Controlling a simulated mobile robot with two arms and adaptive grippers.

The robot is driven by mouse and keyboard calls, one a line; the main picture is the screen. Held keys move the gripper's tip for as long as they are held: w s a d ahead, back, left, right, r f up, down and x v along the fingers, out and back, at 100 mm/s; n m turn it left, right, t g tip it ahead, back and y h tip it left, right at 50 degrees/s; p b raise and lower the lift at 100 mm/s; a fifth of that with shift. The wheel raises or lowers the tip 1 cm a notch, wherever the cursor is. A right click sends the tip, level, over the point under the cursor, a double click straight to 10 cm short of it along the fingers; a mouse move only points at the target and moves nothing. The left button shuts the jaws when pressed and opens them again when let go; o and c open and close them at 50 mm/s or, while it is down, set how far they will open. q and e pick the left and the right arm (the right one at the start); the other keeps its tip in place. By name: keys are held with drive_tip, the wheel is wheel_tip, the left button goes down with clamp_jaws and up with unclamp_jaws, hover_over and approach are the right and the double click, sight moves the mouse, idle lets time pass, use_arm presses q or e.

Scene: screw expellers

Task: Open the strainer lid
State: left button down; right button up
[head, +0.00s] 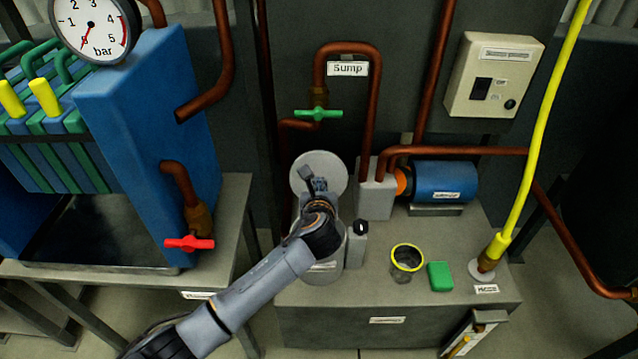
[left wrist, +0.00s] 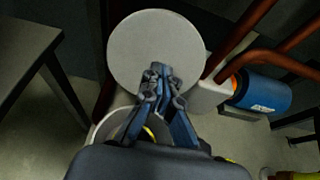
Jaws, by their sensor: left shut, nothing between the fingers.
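The strainer is a grey cylindrical pot (head: 322,272) on the bench, largely covered by my left arm. Its round grey lid (head: 303,170) stands raised at the pot's back; in the left wrist view the lid (left wrist: 150,35) shows as a full disc beyond the pot. The pot's pale rim (left wrist: 103,127) and a bit of yellow inside (left wrist: 149,132) show below it, so the pot looks open. My left gripper (head: 318,184) is shut and empty, its tips (left wrist: 161,70) in front of the lid's lower part. Whether they touch is unclear. My right gripper is in neither view.
A yellow-rimmed basket (head: 407,258) and a green block (head: 440,276) stand on the bench to the right. A blue pump motor (head: 445,180), copper pipes (head: 375,110) and a green-handled valve (head: 318,114) crowd the back. A red-handled valve (head: 190,243) sits left.

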use_arm(q)
drive_tip(key=shift+s, duration=0.15)
